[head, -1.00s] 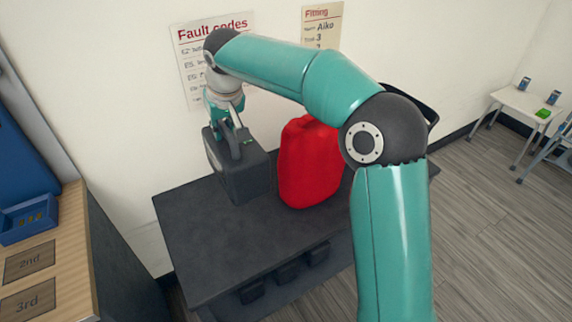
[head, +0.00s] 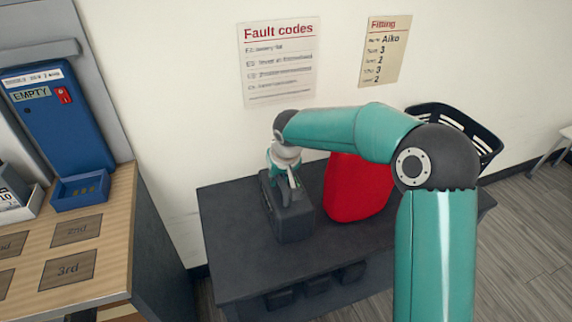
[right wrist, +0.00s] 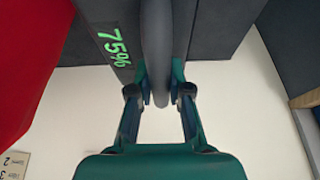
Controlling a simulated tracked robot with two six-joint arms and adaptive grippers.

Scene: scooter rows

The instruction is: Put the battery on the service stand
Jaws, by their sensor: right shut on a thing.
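The battery (head: 291,222) is a dark grey box with a top handle. It stands upright on the dark table (head: 235,250), or very close above it; I cannot tell which. My right gripper (head: 286,172) comes down on it from above. In the right wrist view the gripper (right wrist: 160,92) is shut on the handle (right wrist: 156,45), and the battery's side (right wrist: 90,22) shows a green "75%". A blue unit (head: 60,125) labelled "EMPTY", with a red switch and a blue tray, stands at the left. I cannot tell whether it is the service stand. My left gripper is out of view.
A red bag-like object (head: 352,190) stands close right of the battery. A black basket (head: 460,130) is behind my right arm. A wooden counter (head: 112,215) with marked squares, including "2nd" and "3rd", is at the left. The wall behind carries two posters.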

